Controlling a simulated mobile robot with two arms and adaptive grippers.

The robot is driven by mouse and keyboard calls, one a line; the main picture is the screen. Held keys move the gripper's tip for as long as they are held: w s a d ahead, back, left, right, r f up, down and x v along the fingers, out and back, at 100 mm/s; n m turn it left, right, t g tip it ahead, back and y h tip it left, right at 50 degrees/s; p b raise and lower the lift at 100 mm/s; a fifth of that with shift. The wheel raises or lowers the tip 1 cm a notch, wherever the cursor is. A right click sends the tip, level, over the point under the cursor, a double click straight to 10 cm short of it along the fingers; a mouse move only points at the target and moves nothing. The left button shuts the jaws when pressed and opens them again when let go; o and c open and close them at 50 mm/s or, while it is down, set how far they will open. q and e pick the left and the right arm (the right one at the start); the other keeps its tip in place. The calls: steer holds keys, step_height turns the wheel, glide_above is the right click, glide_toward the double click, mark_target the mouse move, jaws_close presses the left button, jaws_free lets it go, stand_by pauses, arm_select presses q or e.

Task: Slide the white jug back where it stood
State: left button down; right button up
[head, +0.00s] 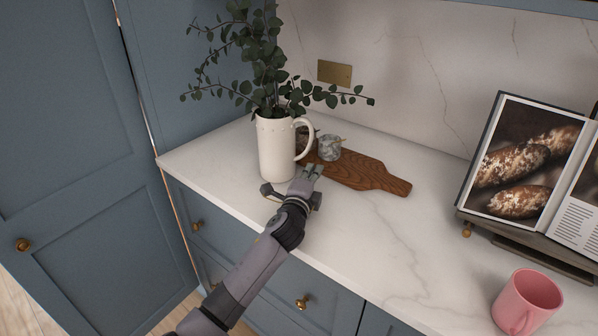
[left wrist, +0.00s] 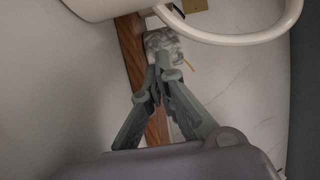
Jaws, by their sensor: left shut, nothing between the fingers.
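The white jug (head: 276,150) stands upright on the marble counter near its left end, with leafy green stems (head: 262,60) in it. Its handle points right. Part of the jug (left wrist: 96,6) and its handle (left wrist: 240,38) cross the top of the left wrist view. My left gripper (head: 313,172) is shut and empty, just right of the jug's lower part and below the handle. Its fingertips (left wrist: 163,72) meet over the board in the left wrist view. Whether it touches the jug I cannot tell. My right gripper is not in view.
A wooden board (head: 368,174) lies behind my gripper, with a small grey marbled pot (head: 329,147) beside the jug. A cookbook on a stand (head: 525,160) and a pink mug (head: 527,302) are at the right. The counter's middle front (head: 350,235) is clear.

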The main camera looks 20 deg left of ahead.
mark_target(264, 167)
arm_select(q)
steer(key=a+p, duration=0.1)
steer(key=a, duration=0.2)
steer(key=shift+s+a, duration=0.3)
steer(key=shift+a, duration=0.1)
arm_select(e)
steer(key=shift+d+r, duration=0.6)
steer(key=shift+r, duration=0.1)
arm_select(q)
steer(key=shift+a+p, duration=0.3)
steer(key=shift+p, duration=0.05)
steer(key=s+a, duration=0.1)
steer(key=a, duration=0.2)
steer(key=s+a+p, duration=0.1)
steer(key=a, duration=0.2)
steer(key=s+a+p, duration=0.1)
steer(key=a, duration=0.2)
steer(key=shift+s+a, duration=0.15)
steer(key=shift+s, duration=0.1)
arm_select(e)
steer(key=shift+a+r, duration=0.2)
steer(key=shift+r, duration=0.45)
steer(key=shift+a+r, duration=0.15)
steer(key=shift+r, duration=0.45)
arm_select(q)
steer(key=shift+w, duration=0.1)
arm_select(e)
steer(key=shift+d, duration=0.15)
